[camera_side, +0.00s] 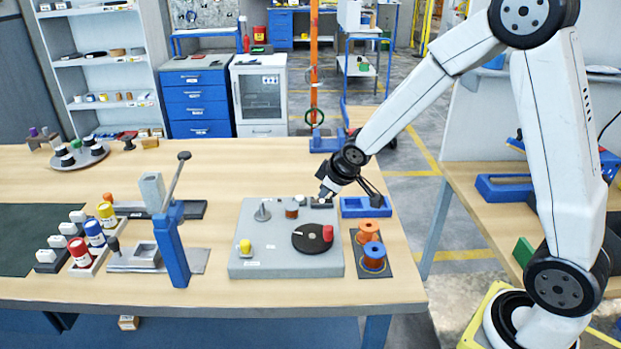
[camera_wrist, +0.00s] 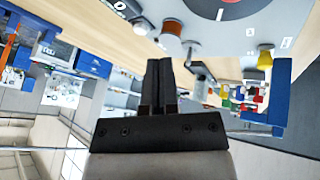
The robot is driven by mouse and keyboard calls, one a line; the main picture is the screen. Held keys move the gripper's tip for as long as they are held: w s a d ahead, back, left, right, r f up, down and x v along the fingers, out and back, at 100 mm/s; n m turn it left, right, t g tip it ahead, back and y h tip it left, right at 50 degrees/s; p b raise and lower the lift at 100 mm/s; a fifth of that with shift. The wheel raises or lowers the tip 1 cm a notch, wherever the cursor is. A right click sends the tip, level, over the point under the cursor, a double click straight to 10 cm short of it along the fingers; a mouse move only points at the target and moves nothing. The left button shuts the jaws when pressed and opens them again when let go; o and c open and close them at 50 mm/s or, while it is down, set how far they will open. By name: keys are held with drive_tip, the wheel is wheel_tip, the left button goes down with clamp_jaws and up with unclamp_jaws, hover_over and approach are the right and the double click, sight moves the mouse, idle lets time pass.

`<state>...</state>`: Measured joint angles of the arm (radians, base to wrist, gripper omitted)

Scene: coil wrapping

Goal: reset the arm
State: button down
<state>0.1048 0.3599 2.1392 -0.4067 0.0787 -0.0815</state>
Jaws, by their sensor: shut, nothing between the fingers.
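My gripper (camera_side: 326,192) is above the back right part of the grey coil-winding base (camera_side: 285,268) in the side view. In the wrist view its two dark fingers (camera_wrist: 159,62) are together and nothing is between them. The base carries a black disc (camera_side: 308,238) with a red knob (camera_side: 328,233), a yellow knob (camera_side: 245,246), a grey cone-shaped post (camera_side: 262,211) and a small copper-brown spool (camera_side: 292,210). In the wrist view a spool (camera_wrist: 172,28) shows just beyond the fingertips. Whether the fingers touch anything on the base cannot be told.
A blue lever press (camera_side: 172,245) stands to the left, with colored bottles (camera_side: 78,252) in holders farther left. Bare tabletop (camera_side: 225,180) lies behind the base.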

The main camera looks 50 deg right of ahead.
drive_tip(key=s+a+m+g, duration=0.2)
drive_tip(key=s, duration=0.7)
drive_tip(key=s+a+m+g+y, duration=0.1)
drive_tip(key=s+a+m+g, duration=0.1)
drive_tip(key=s, duration=0.6)
drive_tip(key=shift+s+a+f, duration=0.35)
drive_tip(key=shift+s+a, duration=0.05)
drive_tip(key=shift+a, duration=0.3)
